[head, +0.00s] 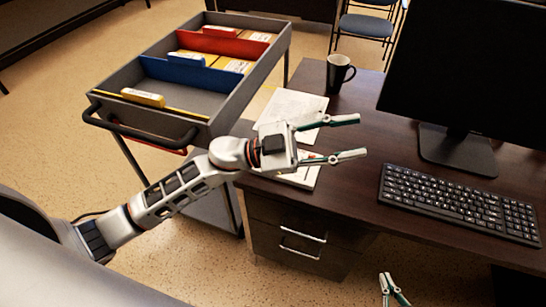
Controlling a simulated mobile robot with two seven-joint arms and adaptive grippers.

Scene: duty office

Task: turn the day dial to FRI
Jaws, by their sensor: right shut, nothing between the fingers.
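No day dial and no FRI marking can be made out in the head view. My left gripper (345,138) is open, its two fingers spread apart with nothing between them. It is over the left part of the dark wooden desk (352,205), above papers. My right gripper (388,279) shows only its fingertips at the bottom edge, in front of the desk. It is shut and empty.
A black monitor (470,65) and keyboard (460,202) occupy the desk's right side. A dark mug (339,73) stands at the back, near white papers (290,104). A grey cart (160,118) with file dividers stands left of the desk. Chairs (365,26) stand behind.

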